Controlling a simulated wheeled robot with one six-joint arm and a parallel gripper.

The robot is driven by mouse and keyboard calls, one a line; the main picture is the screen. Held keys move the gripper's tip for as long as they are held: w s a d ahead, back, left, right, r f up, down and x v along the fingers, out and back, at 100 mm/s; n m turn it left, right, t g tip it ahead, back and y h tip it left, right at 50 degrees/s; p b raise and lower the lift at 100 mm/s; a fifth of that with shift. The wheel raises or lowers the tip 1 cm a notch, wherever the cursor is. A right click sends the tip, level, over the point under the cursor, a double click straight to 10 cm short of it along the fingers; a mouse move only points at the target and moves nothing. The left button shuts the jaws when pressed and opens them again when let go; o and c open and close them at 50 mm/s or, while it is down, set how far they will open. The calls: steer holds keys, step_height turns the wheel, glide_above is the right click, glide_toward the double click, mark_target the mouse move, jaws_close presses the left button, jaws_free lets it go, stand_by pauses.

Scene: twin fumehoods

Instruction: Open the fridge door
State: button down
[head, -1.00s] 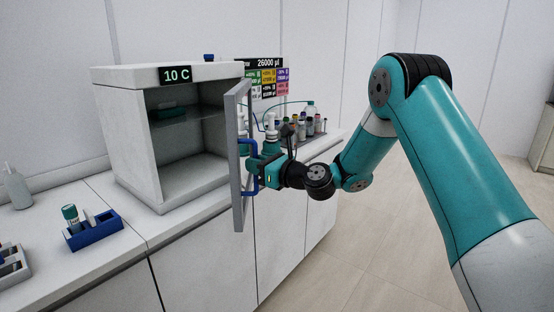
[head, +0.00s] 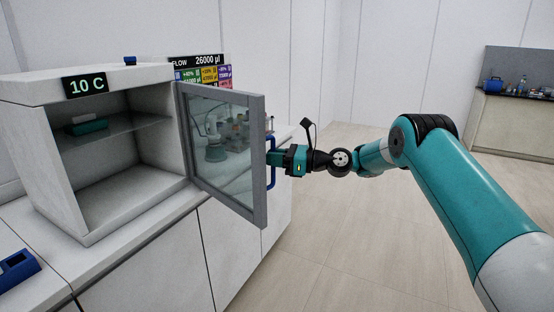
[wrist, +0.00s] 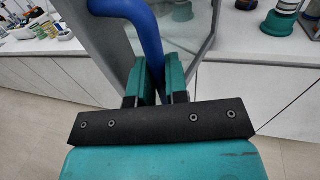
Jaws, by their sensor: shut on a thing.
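The fridge (head: 62,195) is a white box on the bench at the left of the head view, with a "10 C" display on its top edge. Its glass door (head: 222,150) in a grey frame stands wide open, swung out to the right over the bench's front edge. The blue handle (head: 271,172) is on the door's outer face; it also shows in the wrist view (wrist: 137,30). My gripper (head: 276,160) is shut on the handle, with its teal fingers on either side of the bar in the wrist view (wrist: 158,85).
Inside the fridge, a teal and white item (head: 86,125) sits on the glass shelf. A blue rack (head: 15,268) lies on the bench at the lower left. A sign (head: 200,70) stands behind the door. The floor (head: 350,240) to the right is clear.

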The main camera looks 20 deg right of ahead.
steer(key=shift+w+d+r+n+g+y, duration=0.1)
steer(key=shift+w+d+n+g+y, duration=0.15)
steer(key=shift+w+d+g, duration=0.25)
steer(key=shift+w+d+r+n+g+y, duration=0.15)
steer(key=shift+w+d+n+g, duration=0.15)
steer(key=shift+w, duration=0.35)
steer(key=shift+d+f, duration=0.1)
steer(key=shift+d, duration=0.05)
